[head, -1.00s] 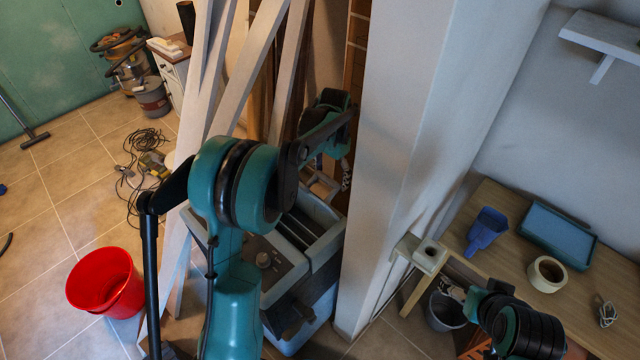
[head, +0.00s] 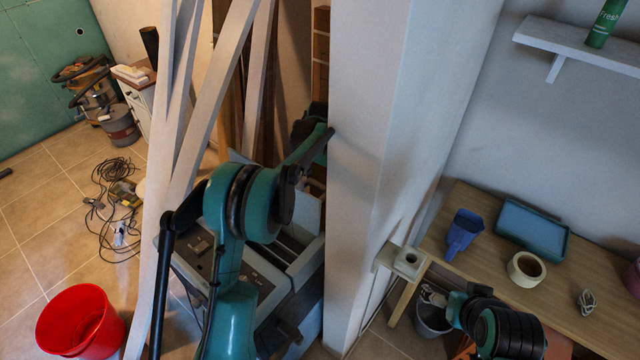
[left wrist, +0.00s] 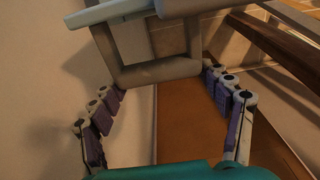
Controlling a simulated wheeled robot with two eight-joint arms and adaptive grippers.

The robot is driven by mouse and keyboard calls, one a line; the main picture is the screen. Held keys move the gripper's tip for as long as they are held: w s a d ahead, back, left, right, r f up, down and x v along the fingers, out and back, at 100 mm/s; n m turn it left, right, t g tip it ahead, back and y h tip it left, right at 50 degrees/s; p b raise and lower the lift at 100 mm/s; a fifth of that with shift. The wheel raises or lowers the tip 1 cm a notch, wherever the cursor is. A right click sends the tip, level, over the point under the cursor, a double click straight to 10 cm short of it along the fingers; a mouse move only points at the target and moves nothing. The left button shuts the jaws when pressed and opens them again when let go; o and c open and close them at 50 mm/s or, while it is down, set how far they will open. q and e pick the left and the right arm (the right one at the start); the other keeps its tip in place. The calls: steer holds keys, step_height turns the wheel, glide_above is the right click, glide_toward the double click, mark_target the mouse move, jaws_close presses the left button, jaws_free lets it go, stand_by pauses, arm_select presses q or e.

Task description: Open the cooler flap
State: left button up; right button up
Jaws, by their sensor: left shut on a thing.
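The cooler (head: 272,272), a grey-blue box with a dark control panel, stands at the centre of the head view, partly covered by my left arm. Its flap cannot be clearly told apart there. In the left wrist view, my left gripper (left wrist: 157,82) has its purple-padded fingers on both sides of a grey loop-shaped handle (left wrist: 155,76), shut on it. A light blue-grey edge adjoins the handle's top. In the head view the left fingers are hidden behind my arm. My right gripper (head: 432,295) is low right, above a dark bucket; its opening is unclear.
A red bucket (head: 80,322) is on the floor at left. A wooden table (head: 480,250) is at right. Floor at left is fairly open, with cables (head: 108,180).

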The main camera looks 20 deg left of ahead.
arm_select(q)
steer(key=shift+w, duration=0.15)
steer(key=o, duration=1.5)
steer(key=shift+o, duration=1)
steer(key=shift+d, duration=0.1)
step_height(320, 180, up, 12)
steer(key=shift+f, duration=0.1)
